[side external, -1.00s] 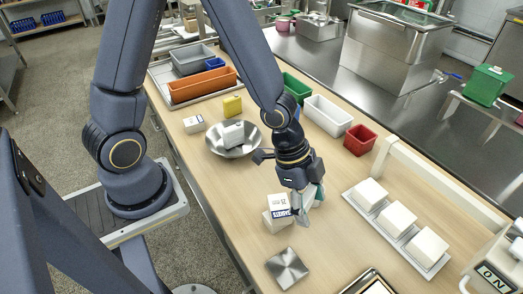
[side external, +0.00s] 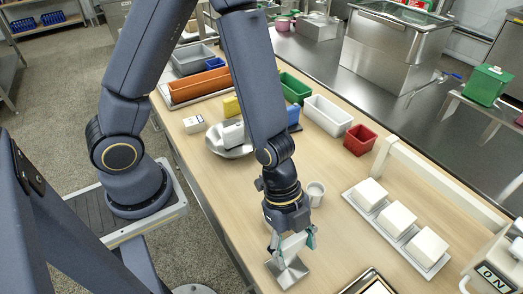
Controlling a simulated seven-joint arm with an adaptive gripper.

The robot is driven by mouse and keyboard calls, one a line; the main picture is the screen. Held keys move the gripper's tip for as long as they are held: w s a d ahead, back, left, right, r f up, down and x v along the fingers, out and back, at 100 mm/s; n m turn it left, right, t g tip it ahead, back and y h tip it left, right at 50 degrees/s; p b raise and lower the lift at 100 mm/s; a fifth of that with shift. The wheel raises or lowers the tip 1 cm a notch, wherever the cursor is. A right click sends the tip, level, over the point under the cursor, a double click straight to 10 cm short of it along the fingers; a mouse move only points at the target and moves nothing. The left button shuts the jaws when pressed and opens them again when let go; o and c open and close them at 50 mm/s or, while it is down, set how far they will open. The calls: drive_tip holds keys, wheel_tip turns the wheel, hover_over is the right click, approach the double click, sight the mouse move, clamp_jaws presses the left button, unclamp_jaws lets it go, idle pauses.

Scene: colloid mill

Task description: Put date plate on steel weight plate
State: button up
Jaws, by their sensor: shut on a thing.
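My gripper (side external: 293,241) is shut on a pale, whitish thing (side external: 292,246), which I take to be the date plate. No marking on it is readable. It is directly over the steel weight plate (side external: 289,275), a square shiny plate lying flat near the bench's front edge. The held thing's lower edge is at or just above the steel plate; I cannot tell whether they touch. The gripper covers part of the steel plate's far side.
A small pale cup (side external: 316,193) stands behind my gripper. A white tray (side external: 355,203) with white blocks is to the right. A dark-edged tray (side external: 372,283) is close at the lower right. A metal bowl (side external: 216,143) and several bins stand farther back.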

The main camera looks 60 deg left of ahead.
sight(293, 276)
drive_tip(key=shift+f, duration=4.3)
drive_tip(key=o, duration=1)
drive_tip(key=shift+f, duration=0.1)
